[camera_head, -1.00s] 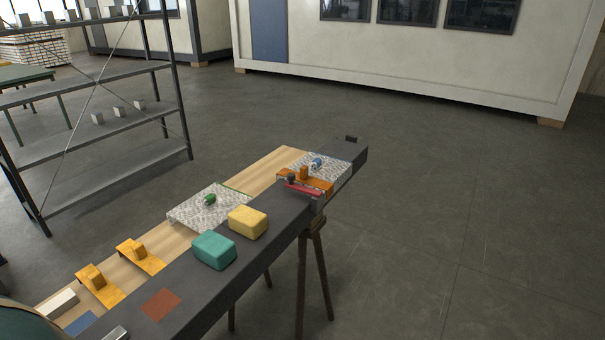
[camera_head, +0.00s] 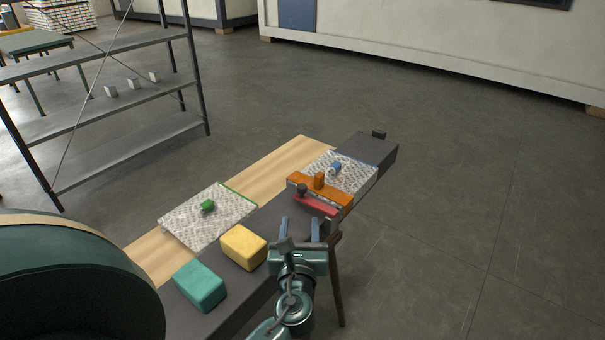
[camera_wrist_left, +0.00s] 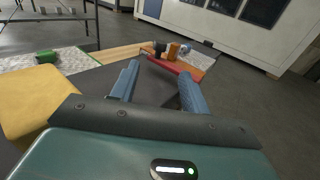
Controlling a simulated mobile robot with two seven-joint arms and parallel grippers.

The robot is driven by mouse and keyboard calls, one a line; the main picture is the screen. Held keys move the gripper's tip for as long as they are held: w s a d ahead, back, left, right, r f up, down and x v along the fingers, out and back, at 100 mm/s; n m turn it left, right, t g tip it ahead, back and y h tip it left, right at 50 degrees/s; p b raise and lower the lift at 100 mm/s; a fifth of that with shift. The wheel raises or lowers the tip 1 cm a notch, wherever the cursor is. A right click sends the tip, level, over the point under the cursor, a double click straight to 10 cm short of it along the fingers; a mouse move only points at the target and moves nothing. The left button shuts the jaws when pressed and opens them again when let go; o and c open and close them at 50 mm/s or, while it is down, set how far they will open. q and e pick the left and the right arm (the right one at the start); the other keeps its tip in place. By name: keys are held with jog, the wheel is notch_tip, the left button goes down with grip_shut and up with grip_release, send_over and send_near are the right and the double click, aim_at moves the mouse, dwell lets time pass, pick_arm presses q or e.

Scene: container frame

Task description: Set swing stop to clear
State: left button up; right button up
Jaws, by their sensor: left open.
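A red bar (camera_head: 316,206), likely the swing stop, lies along the near side of an orange bracket (camera_head: 335,196) on a patterned metal plate (camera_head: 352,170). A dark knob (camera_head: 301,190) stands at the bar's left end. In the left wrist view the red bar (camera_wrist_left: 174,67) and dark knob (camera_wrist_left: 160,48) show beyond the fingertips. My left gripper (camera_head: 301,224) is open and empty, on the near side of the bar and apart from it. Its blue fingers also show in the wrist view (camera_wrist_left: 160,82). My right gripper is not in view.
Yellow (camera_head: 243,247) and teal (camera_head: 200,286) blocks sit on the dark bench strip, left of my gripper. A second plate (camera_head: 190,220) carries a green knob (camera_head: 207,206). A blue part (camera_head: 336,167) sits behind the bracket. A metal shelf (camera_head: 120,100) stands at left; the floor at right is clear.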

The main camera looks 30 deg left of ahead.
aim_at(302, 191)
pick_arm(q)
jog(key=shift+w+a, duration=0.3)
jog(key=shift+w, duration=0.25)
jog(key=p+x, duration=0.1)
jog(key=x, duration=1)
jog(key=shift+w+a+r, duration=0.15)
jog(key=shift+w+a, duration=0.25)
jog(key=shift+w, duration=0.15)
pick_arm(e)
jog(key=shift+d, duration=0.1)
pick_arm(q)
jog(key=shift+c, duration=0.6)
jog(key=c, duration=0.4)
grip_shut()
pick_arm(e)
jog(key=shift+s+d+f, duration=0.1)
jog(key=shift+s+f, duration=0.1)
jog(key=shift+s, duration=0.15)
